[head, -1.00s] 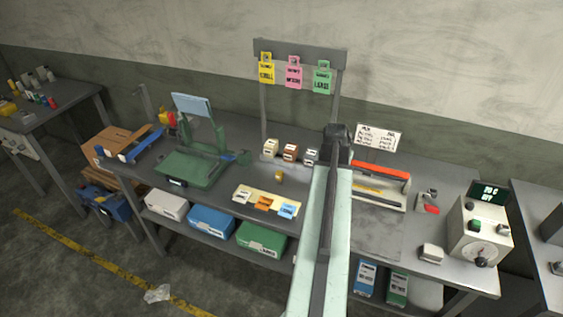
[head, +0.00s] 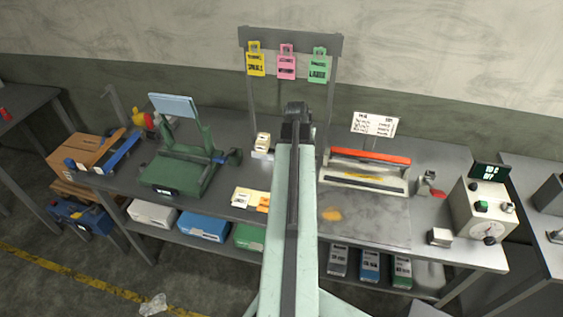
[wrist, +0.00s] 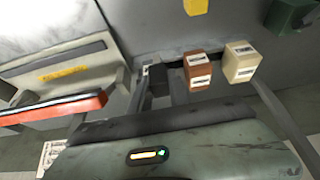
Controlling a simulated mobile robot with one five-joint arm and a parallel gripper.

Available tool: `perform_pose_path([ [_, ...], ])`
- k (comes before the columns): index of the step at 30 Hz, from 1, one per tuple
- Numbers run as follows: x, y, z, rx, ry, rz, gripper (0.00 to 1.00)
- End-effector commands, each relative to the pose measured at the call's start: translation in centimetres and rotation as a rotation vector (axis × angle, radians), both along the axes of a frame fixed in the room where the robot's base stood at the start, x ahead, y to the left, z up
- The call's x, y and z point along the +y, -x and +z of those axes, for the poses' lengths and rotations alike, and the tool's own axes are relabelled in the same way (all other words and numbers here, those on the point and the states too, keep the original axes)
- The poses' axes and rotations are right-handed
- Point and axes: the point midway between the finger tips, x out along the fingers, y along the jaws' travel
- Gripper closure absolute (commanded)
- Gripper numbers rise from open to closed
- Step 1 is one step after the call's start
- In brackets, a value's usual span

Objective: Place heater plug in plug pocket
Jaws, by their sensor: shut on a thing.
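My gripper (head: 297,112) shows in the head view only as a dark end on my pale arm, over the back of the bench. In the wrist view its grey-green housing (wrist: 165,148) fills the bottom, with a small lit indicator. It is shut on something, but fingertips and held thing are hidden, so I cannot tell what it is. I cannot pick out the heater plug or the plug pocket with certainty. A small grey-and-red fitting (head: 431,187) lies left of the control box (head: 483,208), and a pale block (head: 439,237) sits in front of it.
A sealer with a red bar (head: 370,156) stands right of my arm. Brown (wrist: 198,70) and cream (wrist: 239,62) labelled blocks stand near the tag rack (head: 290,40). A green stand (head: 180,175) is at left. The bench front right of my arm (head: 375,228) is mostly clear.

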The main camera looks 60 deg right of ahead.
Motion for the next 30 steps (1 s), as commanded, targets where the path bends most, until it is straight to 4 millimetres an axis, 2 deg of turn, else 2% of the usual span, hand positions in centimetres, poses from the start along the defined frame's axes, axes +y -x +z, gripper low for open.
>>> perform_pose_path([
  [4, -0.1, 0.2, -1.4, 0.000, 0.000, -0.003, 1.00],
  [9, -0.2, 0.3, -5.3, 0.000, 0.000, -0.004, 1.00],
  [12, -0.2, 0.3, -6.7, 0.000, 0.000, -0.004, 1.00],
  [17, -0.2, 0.3, -6.5, 0.000, 0.000, -0.005, 1.00],
  [24, -0.2, 0.3, -10.3, 0.000, 0.000, -0.005, 1.00],
  [30, -0.2, 0.4, -10.0, 0.000, 0.000, -0.005, 1.00],
])
